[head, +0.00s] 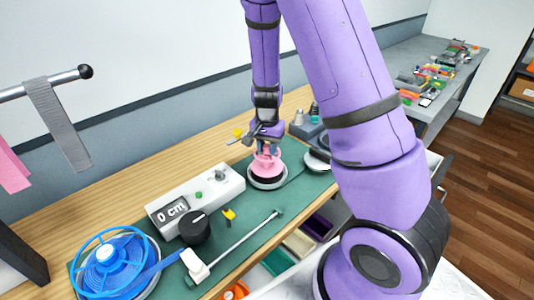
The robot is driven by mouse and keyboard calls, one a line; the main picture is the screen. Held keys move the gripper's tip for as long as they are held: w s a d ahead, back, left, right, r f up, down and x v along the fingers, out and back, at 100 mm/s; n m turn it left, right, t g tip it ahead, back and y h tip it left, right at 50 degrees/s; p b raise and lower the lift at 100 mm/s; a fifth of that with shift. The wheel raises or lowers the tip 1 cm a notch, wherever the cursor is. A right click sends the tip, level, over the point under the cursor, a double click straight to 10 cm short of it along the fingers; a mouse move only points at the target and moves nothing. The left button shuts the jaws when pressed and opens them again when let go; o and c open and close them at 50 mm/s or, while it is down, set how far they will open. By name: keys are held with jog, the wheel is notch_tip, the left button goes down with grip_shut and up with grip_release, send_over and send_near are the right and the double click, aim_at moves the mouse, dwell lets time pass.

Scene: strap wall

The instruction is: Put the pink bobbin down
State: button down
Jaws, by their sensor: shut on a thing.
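The pink bobbin (267,161) is in the head view, near the middle of the workbench. It is upright, directly above or on a round dish with a dark centre (268,181). I cannot tell whether it touches the dish. My gripper (268,147) points down from above and is shut on the top of the bobbin. The fingertips are small and partly hidden by the bobbin and the wrist.
A measuring box reading 0 cm (195,198) with a black knob (194,228) stands left of the bobbin. A blue reel (112,262) sits at front left. A rail (45,88) with hanging straps is at upper left. Open drawers (300,243) lie below the bench edge.

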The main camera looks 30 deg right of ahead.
jog(key=shift+f, duration=1.3)
jog(key=shift+f, duration=0.1)
jog(key=c, duration=0.8)
grip_release()
